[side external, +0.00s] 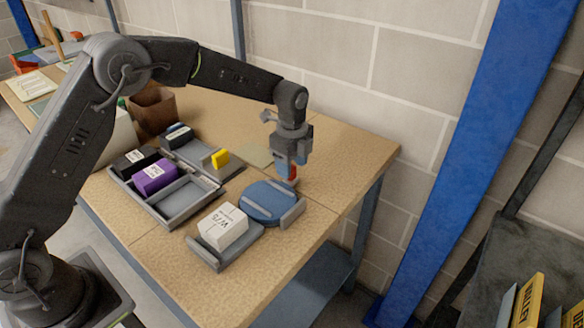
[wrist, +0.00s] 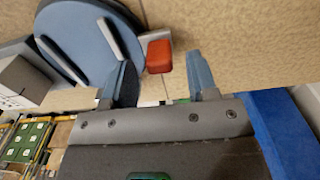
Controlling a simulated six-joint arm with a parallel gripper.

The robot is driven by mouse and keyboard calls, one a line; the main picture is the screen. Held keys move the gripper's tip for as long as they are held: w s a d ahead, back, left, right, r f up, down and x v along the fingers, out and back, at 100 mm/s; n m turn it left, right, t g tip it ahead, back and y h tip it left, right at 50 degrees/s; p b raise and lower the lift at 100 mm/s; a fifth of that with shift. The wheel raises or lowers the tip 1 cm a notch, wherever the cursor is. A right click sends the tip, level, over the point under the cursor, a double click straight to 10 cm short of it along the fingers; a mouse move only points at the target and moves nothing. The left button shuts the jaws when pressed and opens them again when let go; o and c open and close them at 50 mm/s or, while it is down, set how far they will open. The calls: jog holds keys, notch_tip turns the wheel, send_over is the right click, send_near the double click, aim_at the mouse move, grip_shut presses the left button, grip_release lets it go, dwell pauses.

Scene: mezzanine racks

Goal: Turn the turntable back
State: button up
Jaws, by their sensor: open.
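The turntable is a round blue disc (side external: 264,202) with raised bars, on a grey base near the right side of the table. The disc also shows in the wrist view (wrist: 82,45), at upper left. A small red block (wrist: 159,56) sits at the disc's rim; it also shows just under my gripper in the side view (side external: 293,172). My gripper (wrist: 162,76) is open, pointing down at the disc's far edge. The red block lies between the lines of the two fingers, with a gap on each side. I cannot tell how it joins the disc.
A white labelled box (side external: 223,226) stands on a grey tray beside the turntable. A grey divided tray (side external: 183,199) holds a purple box (side external: 155,177) and a black one. A yellow block (side external: 220,158) stands behind. The table's front right is clear; a wall rises behind.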

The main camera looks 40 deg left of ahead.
notch_tip(320, 180, up, 12)
dwell(0.4)
jog(key=shift+r, duration=0.2)
jog(key=s+a+r+n+t, duration=0.2)
jog(key=s+r+n, duration=0.3)
jog(key=s, duration=0.3)
jog(key=s+a+r+n+t, duration=0.15)
jog(key=s+r+n, duration=0.25)
jog(key=s, duration=0.4)
jog(key=s+a+f+n+t, duration=0.1)
jog(key=s+n, duration=0.3)
jog(key=s, duration=0.4)
jog(key=s+f+n+t, duration=0.1)
jog(key=s+f+n, duration=0.2)
jog(key=s+n, duration=0.2)
jog(key=s, duration=0.2)
jog(key=shift+s+a+f, duration=0.15)
jog(key=shift+s+a, duration=0.2)
jog(key=shift+s, duration=0.05)
